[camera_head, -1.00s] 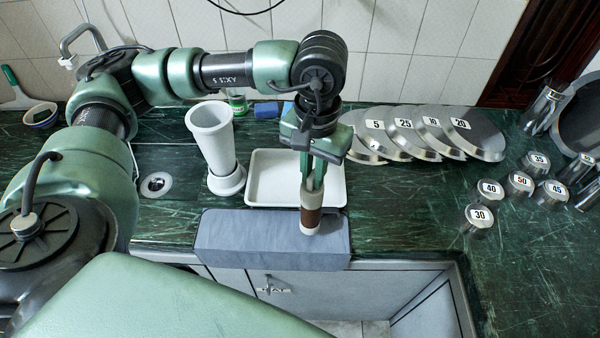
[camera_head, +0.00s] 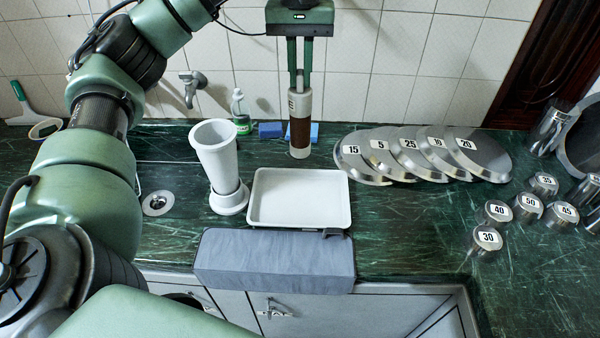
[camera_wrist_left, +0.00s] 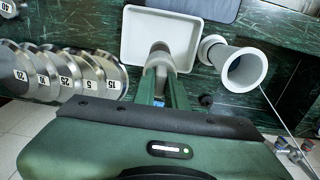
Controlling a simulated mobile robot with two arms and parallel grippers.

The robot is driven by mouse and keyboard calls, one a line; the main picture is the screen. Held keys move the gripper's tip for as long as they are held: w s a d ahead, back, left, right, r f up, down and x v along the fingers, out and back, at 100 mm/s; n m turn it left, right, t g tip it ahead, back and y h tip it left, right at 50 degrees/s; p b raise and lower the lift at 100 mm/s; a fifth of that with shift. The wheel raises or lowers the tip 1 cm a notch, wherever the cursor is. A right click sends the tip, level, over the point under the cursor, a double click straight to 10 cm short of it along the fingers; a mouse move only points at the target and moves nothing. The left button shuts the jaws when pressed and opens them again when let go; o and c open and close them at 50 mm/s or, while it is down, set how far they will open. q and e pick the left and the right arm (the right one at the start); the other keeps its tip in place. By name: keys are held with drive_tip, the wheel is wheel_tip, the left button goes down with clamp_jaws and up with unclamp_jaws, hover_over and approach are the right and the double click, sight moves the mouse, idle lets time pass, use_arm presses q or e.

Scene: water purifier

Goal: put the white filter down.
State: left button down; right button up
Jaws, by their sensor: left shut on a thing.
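My left gripper (camera_head: 300,86) is shut on the top of the white filter (camera_head: 299,104), a cylinder with a brown band round its middle. The filter hangs upright behind the white tray (camera_head: 256,214), in front of the blue sponges; whether its lower end touches the counter, I cannot tell. In the left wrist view my left gripper (camera_wrist_left: 163,88) points down along the filter (camera_wrist_left: 158,60), which overlaps the edge of the white tray (camera_wrist_left: 133,42). The tray looks empty. My right gripper is not in view.
A white purifier housing (camera_head: 216,152) stands left of the tray on a round base. A grey block (camera_head: 274,262) lies along the front counter edge. Numbered metal discs (camera_head: 383,158) and several numbered weights (camera_head: 497,211) are on the right. Blue sponges (camera_head: 270,130) lie at the back.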

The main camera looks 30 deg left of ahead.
sight(299, 128)
use_arm(q)
wheel_tip(299, 128, down, 9)
drive_tip(key=shift+f+b, duration=0.1)
drive_tip(key=shift+b, duration=0.7)
wheel_tip(299, 128, down, 4)
drive_tip(key=shift+a+f+p, duration=0.1)
drive_tip(key=shift+p, duration=0.3)
wheel_tip(299, 128, down, 5)
drive_tip(key=shift+r+p, duration=0.15)
drive_tip(key=shift+p, duration=0.35)
drive_tip(key=shift+f, duration=0.2)
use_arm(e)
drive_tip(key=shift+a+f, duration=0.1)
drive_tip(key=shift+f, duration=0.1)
use_arm(q)
drive_tip(key=shift+f, duration=0.2)
drive_tip(key=c, duration=1.5)
unclamp_jaws()
drive_tip(key=shift+r, duration=0.1)
drive_tip(key=shift+o, duration=0.2)
